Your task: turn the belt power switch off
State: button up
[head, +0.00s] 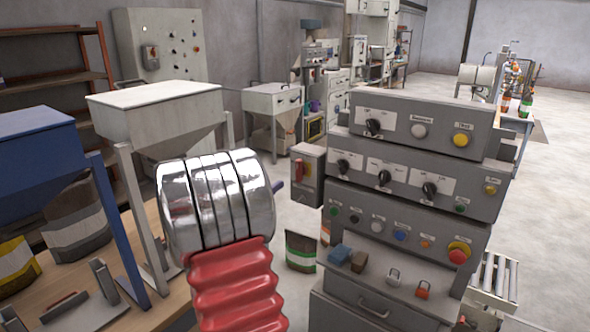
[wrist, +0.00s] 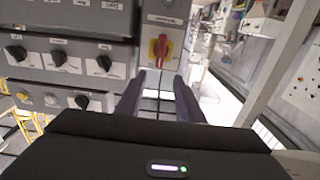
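A red rotary handle (wrist: 160,50) on a yellow plate sits on a grey box (wrist: 168,8) in the wrist view. The handle points roughly up and down in that picture. A label by it is too small to read. In the head view a grey box (head: 310,182) with a red handle (head: 298,169) stands left of the control console; it looks like the same switch. My gripper (wrist: 159,78) is open and empty, its two dark fingers apart, pointing toward the red handle with a gap still visible. In the head view my arm hides most of the gripper.
The grey control console (head: 415,178) with several knobs and buttons stands right of the switch box; its knob panels (wrist: 65,60) fill the wrist view's left. A blue hopper (head: 35,135) and a white hopper (head: 160,110) stand at left. A bag (head: 300,252) stands on the floor.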

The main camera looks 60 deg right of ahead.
aim_at(297, 167)
jog(key=d, duration=0.4)
jog(key=s+d, duration=0.1)
jog(key=d, duration=0.4)
jog(key=s+d, duration=0.1)
jog(key=d, duration=0.3)
jog(key=shift+s+d, duration=0.1)
jog(key=shift+d, duration=0.2)
jog(key=shift+c, duration=0.3)
jog(key=c, duration=0.7)
